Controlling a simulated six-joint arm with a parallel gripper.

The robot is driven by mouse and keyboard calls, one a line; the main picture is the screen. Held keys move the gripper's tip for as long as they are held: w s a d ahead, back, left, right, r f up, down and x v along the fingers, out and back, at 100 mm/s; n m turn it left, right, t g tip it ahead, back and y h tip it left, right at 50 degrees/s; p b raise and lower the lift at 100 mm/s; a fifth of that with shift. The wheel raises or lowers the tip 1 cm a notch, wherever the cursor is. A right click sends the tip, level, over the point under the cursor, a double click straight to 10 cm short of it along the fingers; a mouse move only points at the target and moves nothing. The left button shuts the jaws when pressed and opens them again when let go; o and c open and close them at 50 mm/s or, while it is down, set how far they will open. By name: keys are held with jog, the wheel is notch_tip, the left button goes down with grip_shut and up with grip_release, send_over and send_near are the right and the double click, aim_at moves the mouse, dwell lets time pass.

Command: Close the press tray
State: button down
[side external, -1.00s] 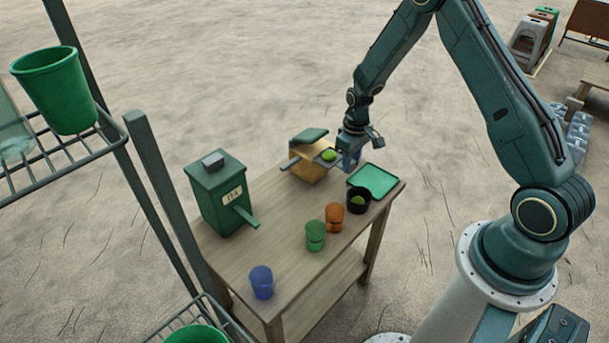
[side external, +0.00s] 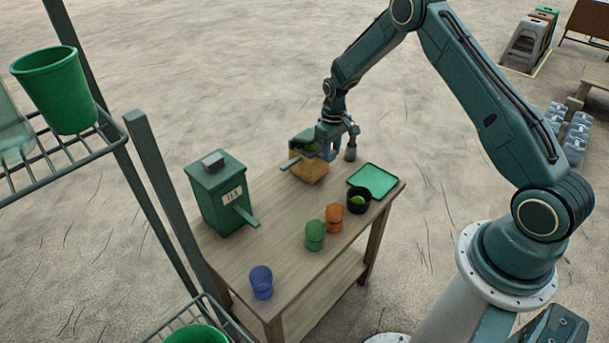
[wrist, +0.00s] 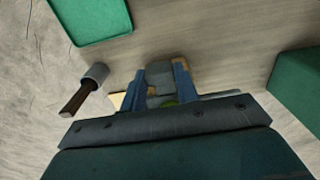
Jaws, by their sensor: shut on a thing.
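The press (side external: 308,173) is a tan, wood-coloured block with a dark green top (side external: 300,137), at the far side of the table. A grey bar sticks out of its left side. My gripper (side external: 327,152) is low at the press's right side, blue fingers pointing down. In the wrist view, a grey part of the press tray (wrist: 160,88) lies between my fingers, with a round green thing (wrist: 169,103) close by. My gripper is shut on the tray; the exact contact is partly hidden. The tray is mostly hidden at the press opening in the side view.
The front middle is clear.

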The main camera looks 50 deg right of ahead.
jog(key=shift+w, duration=0.25)
jog(key=c, duration=1)
grip_release()
jog(key=shift+c, duration=0.2)
jog(key=shift+r, duration=0.1)
notch_tip(320, 180, up, 14)
jog(key=shift+f, duration=0.2)
jog(key=shift+s, duration=0.1)
